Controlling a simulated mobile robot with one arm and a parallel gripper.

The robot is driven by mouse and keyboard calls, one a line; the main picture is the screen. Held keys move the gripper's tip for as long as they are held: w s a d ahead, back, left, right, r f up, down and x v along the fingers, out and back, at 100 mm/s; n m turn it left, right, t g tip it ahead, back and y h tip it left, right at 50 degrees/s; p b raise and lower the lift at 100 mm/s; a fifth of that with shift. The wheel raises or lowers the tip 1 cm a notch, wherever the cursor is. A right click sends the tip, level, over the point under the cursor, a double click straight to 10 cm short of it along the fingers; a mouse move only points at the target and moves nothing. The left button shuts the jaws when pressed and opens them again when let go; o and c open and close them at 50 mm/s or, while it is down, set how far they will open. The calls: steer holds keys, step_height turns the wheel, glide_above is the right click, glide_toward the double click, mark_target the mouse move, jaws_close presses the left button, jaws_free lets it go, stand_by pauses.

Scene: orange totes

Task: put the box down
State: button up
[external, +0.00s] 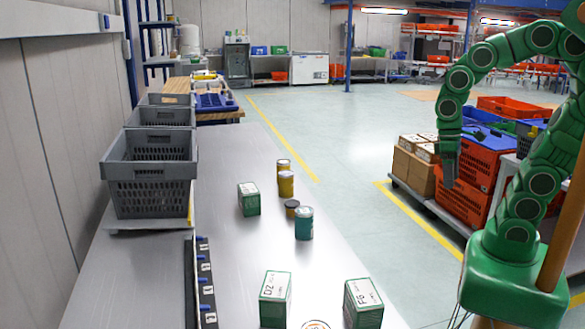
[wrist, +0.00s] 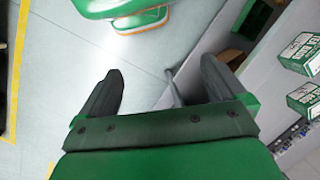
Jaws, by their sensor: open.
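My gripper (external: 448,172) hangs pointing down at the right in the external view, over or in front of the orange totes. In the wrist view its two dark fingers (wrist: 162,68) are spread apart with nothing between them, only floor behind. Green-and-white boxes stand on the grey table: one at the front middle (external: 275,300), one at the front right (external: 363,304) and a smaller one farther back (external: 249,199). Two green-and-white boxes, an upper one (wrist: 301,52) and a lower one (wrist: 306,98), show at the wrist view's right edge. No box is in my gripper.
Grey crates (external: 150,182) stand at the table's left. Yellow cans (external: 286,184) and a teal can (external: 304,224) stand mid-table. Orange totes (external: 466,165) and cardboard boxes (external: 414,170) sit on a low platform at right. The floor (external: 345,150) between is clear.

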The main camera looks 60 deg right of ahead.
steer(key=s+d+h, duration=0.1)
steer(key=s+d, duration=0.3)
steer(key=d, duration=0.1)
steer(key=shift+s+n, duration=0.15)
steer(key=shift+n, duration=0.15)
steer(key=shift+c, duration=0.2)
stand_by(1.0)
